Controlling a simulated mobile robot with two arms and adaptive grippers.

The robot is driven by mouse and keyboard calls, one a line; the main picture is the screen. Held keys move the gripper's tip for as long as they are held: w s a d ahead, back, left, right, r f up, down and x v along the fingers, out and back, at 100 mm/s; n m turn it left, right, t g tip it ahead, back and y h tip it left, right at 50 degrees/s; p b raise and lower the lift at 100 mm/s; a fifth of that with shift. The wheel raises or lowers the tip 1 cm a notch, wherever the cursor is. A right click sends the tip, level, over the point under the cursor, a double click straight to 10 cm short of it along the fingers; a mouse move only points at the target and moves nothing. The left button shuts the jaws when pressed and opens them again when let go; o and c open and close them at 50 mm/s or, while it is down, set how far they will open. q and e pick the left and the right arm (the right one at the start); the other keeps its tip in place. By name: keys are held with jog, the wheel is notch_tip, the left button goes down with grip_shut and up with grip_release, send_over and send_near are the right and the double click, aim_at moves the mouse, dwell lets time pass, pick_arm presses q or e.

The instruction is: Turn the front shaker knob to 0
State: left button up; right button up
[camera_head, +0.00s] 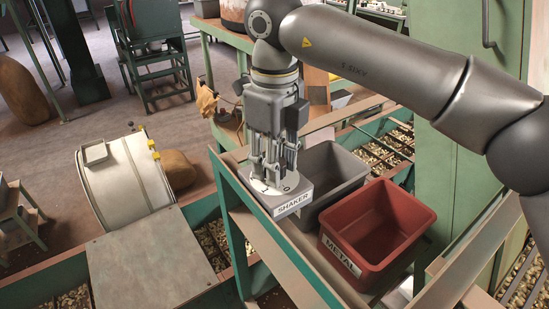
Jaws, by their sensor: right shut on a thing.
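The front shaker control is a grey box (297,202) with a white SHAKER label on its front, at the near left corner of the green rack. A pale dial plate lies on its top, with a "0" mark near its right edge. My right gripper (272,180) points straight down onto the dial, its fingers shut on the shaker knob. The fingers hide most of the knob, so I cannot tell its pointer's setting. My left gripper is not in view.
A grey bin (333,168) and a red bin (385,225) labelled METAL stand right of the shaker box. The green rack's rails (262,236) run beside them. A white drum (125,180) stands at left. Nuts fill troughs below. Green cabinet (447,175) stands at right.

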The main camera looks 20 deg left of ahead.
jog(key=n, duration=0.4)
jog(key=shift+n, duration=0.3)
jog(key=shift+p, duration=0.3)
jog(key=o, duration=1)
jog(key=shift+o, duration=0.2)
notch_tip(320, 180, up, 12)
